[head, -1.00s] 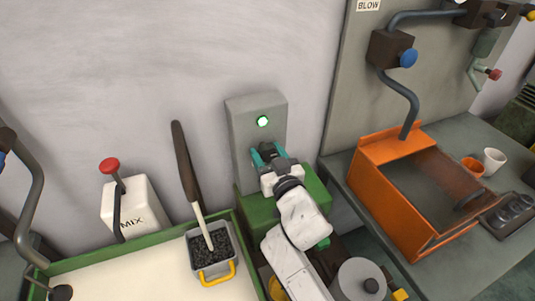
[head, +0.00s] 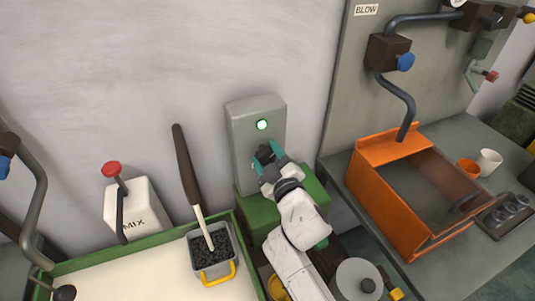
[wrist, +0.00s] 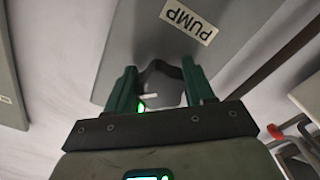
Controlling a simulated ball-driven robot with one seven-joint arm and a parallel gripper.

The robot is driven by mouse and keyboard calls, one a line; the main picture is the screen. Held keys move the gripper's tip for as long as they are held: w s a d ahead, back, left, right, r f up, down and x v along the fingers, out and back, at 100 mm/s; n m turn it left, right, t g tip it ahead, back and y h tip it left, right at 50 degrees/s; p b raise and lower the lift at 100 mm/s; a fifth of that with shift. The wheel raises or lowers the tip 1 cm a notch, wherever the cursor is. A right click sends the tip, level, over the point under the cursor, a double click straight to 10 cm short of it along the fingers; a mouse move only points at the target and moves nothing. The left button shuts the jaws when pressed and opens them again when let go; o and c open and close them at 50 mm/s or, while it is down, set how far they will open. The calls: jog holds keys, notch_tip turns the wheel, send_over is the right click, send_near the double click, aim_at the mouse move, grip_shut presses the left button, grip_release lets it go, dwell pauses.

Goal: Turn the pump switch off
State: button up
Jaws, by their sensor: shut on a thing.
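The pump box (head: 242,150) is a grey panel on the wall with a lit green lamp (head: 262,125). The dark switch knob (head: 265,152) is below the lamp. My gripper (head: 268,158) reaches it from the front, with one teal finger on each side. In the wrist view, the dark knob (wrist: 160,72) lies between the two green fingers, and my gripper (wrist: 160,88) is shut on it. A PUMP label (wrist: 188,21) shows on the box. A green glow (wrist: 141,107) shows near the left finger. The fingers partly hide the knob.
A white MIX box (head: 140,210) with a red-knobbed lever stands at left. A long-handled brush (head: 187,165) leans in a grey container (head: 200,262) with a yellow handle. An orange tray (head: 385,215) and white cup (head: 488,161) are on the right bench.

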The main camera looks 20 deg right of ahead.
jog(key=n+p, duration=0.1)
jog(key=n, duration=0.4)
jog(key=shift+r+n, duration=0.15)
jog(key=shift+n, duration=0.15)
jog(key=shift+n+p, duration=0.7)
jog(key=shift+n, duration=1.5)
jog(key=o, duration=1)
jog(key=shift+o, duration=0.2)
jog(key=s, duration=1)
jog(key=shift+s, duration=0.4)
